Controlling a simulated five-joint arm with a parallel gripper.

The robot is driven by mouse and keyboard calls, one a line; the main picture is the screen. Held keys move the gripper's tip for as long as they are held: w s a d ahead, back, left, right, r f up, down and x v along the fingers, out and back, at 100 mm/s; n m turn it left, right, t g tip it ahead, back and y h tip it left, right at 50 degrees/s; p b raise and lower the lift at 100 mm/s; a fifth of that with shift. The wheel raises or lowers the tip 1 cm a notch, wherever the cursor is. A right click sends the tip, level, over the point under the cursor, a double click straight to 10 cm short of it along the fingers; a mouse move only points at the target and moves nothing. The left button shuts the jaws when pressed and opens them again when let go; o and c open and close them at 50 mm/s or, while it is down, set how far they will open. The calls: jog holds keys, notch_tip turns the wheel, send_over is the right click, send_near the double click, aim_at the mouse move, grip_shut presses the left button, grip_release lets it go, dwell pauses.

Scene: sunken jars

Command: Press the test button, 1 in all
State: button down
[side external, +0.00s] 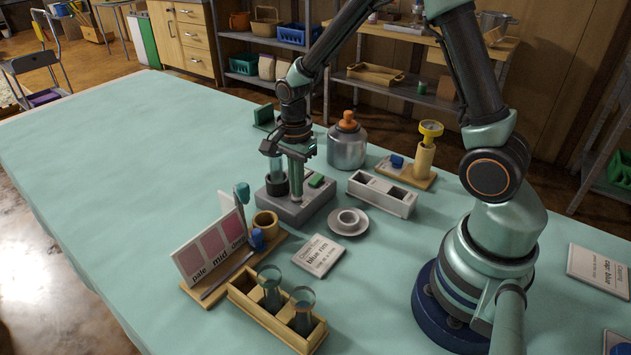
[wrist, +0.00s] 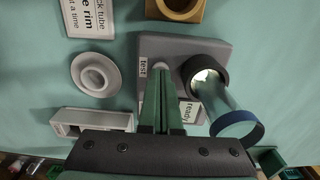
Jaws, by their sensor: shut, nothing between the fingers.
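The grey tester block (side external: 300,210) stands mid-table. In the wrist view its face (wrist: 165,45) carries a "test" label (wrist: 143,72) and a "ready" label (wrist: 187,112). My gripper (side external: 297,197) points down over the block, its fingers shut and empty. In the wrist view the fingertips (wrist: 160,72) lie just right of the "test" label. A clear tube with a blue rim (wrist: 236,120) stands in the dark round holder (wrist: 206,68) beside the fingers. A small green piece (side external: 316,180) shows on the block.
A white slotted rack (side external: 382,195), a saucer with a small cup (side external: 348,220) and a grey jar with an orange stopper (side external: 347,142) stand close around the block. A colour card (side external: 210,245) and a wooden tube rack (side external: 270,313) are in front. The left table is clear.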

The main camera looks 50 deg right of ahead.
jog(key=shift+s+f, duration=0.15)
jog(key=shift+f, duration=0.95)
jog(key=shift+r, duration=0.1)
notch_tip(320, 180, up, 15)
jog(key=shift+w, duration=0.4)
notch_tip(320, 180, up, 4)
jog(key=n+t, duration=0.2)
jog(key=n, duration=0.4)
send_over(307, 207)
jog(key=s+a+r+n+t, duration=0.1)
jog(key=s+n, duration=0.5)
jog(key=n, duration=0.6)
jog(key=r+t, duration=0.1)
jog(key=t, duration=0.1)
jog(key=shift+s+a+t, duration=0.15)
jog(key=shift+s+t, duration=0.15)
jog(key=shift+s, duration=0.1)
